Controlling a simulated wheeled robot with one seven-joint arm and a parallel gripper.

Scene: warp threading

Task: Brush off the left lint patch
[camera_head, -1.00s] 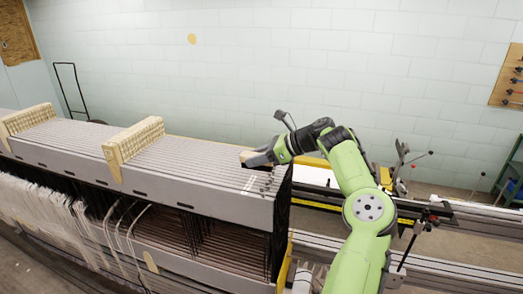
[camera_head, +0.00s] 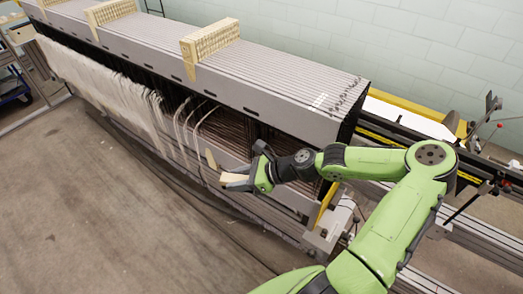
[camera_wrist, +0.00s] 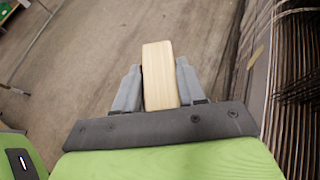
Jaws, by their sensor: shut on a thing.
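My gripper (camera_head: 238,184) is shut on a pale wooden block, probably the brush (camera_wrist: 160,80), which sticks out between the fingers in the wrist view. Its underside is hidden, so I cannot see bristles. My gripper is low in front of the loom's grey frames. A small beige elongated patch (camera_head: 210,158), possibly lint, shows up and left of my gripper in the head view, by the hanging threads. It also shows right of the block in the wrist view (camera_wrist: 258,57). The block looks apart from it. I cannot tell whether this is the left lint patch.
The loom's grey frames (camera_head: 270,97) run along behind my gripper, with cream blocks (camera_head: 210,48) on top. White threads (camera_head: 105,90) hang at the left. Bare floor (camera_head: 110,215) lies open in front. Metal rails (camera_head: 480,230) are at the right.

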